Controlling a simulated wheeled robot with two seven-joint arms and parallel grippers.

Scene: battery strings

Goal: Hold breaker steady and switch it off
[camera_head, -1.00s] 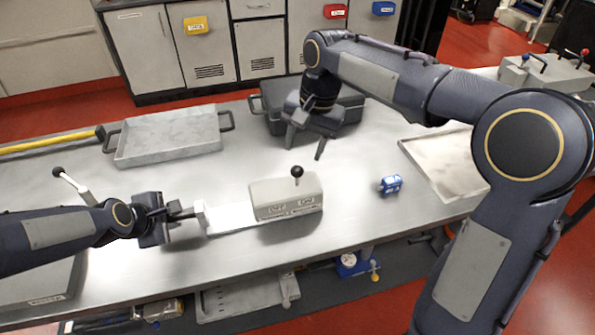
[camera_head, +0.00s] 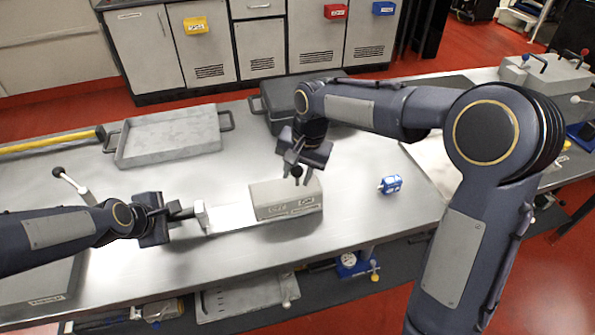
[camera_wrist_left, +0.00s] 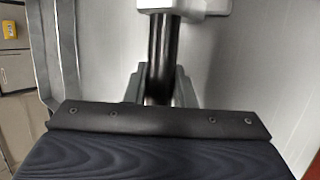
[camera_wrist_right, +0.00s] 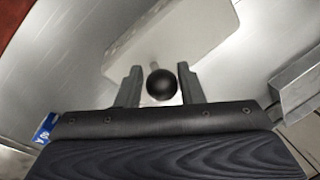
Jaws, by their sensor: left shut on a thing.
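The breaker is a light grey box (camera_head: 285,199) on the workbench, with a lever ending in a black ball knob (camera_head: 297,171). A plate and handle (camera_head: 203,214) extend from its left side. My left gripper (camera_head: 178,213) is shut on the handle, whose black bar (camera_wrist_left: 161,55) shows between the fingers in the left wrist view. My right gripper (camera_head: 294,172) is over the breaker's top at the knob. In the right wrist view, the knob (camera_wrist_right: 162,84) sits between the open fingers (camera_wrist_right: 158,85), with a gap visible on each side. Whether a finger touches it is unclear.
A blue lock-like object (camera_head: 390,184) lies right of the breaker. A metal tray (camera_head: 165,137) is at the back left and a dark case (camera_head: 275,112) behind the right gripper. Another lever with a black knob (camera_head: 58,171) stands at the left.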

